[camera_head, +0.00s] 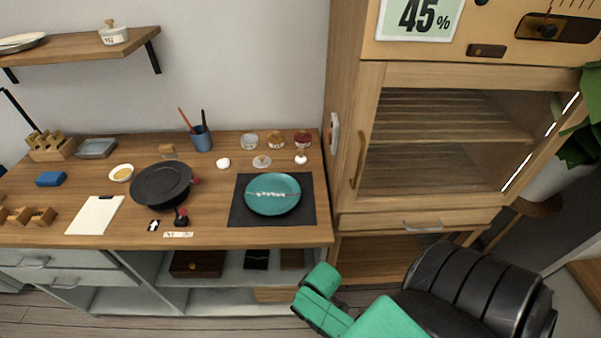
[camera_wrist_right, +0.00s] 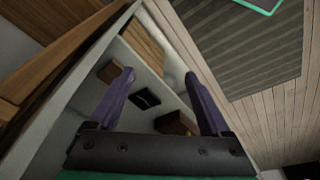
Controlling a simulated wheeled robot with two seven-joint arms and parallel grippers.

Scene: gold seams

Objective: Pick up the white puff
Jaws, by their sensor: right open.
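A small rounded white lump (camera_head: 223,163) lies on the wooden worktop, left of the glass jars. My left gripper is not in view.
A teal plate (camera_head: 272,194) with a pale seam lies on a dark mat (camera_head: 309,205). Several jars (camera_head: 275,140), a black round pan (camera_head: 161,184) and a blue cup with tools (camera_head: 201,139) stand nearby. A wooden cabinet (camera_head: 342,92) borders the worktop on the right.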

